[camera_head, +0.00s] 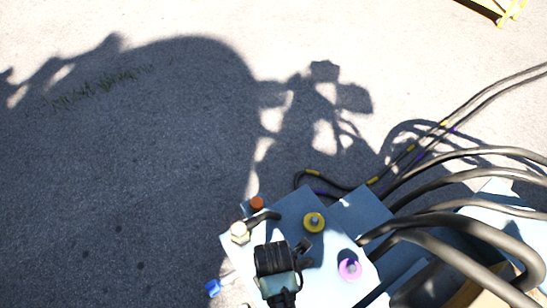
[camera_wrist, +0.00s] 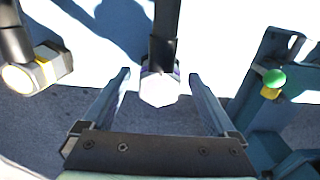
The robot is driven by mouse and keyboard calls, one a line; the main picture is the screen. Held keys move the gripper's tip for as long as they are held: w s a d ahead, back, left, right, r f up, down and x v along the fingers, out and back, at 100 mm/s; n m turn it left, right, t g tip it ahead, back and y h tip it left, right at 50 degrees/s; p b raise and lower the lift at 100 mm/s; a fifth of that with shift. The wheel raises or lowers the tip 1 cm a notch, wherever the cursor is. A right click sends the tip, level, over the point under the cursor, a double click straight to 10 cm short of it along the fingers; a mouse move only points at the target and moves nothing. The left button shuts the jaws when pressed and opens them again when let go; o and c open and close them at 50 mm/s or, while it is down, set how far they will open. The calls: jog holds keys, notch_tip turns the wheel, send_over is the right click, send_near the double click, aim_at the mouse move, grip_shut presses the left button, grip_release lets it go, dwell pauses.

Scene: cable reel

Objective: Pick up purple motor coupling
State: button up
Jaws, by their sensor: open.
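The purple motor coupling (camera_wrist: 160,88) shows in the wrist view as a pale hexagonal end with a thin purple ring, on a thick black cable coming from the top. My gripper (camera_wrist: 159,77) is open, with one finger on each side of the coupling. Gaps show on both sides, so the fingers look apart from it. In the head view a purple ring with a grey centre (camera_head: 349,268) sits on the blue-grey box. I cannot make out the hexagonal purple-ringed end there.
A similar yellow-ringed coupling (camera_wrist: 38,70) hangs at the left in the wrist view. A blue frame with a green knob (camera_wrist: 274,78) stands at the right. In the head view the box carries a yellow ring (camera_head: 314,223), and thick cables (camera_head: 460,220) fill the right.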

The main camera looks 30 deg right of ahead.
jog(key=shift+r, duration=0.1)
grip_shut()
dwell(0.3)
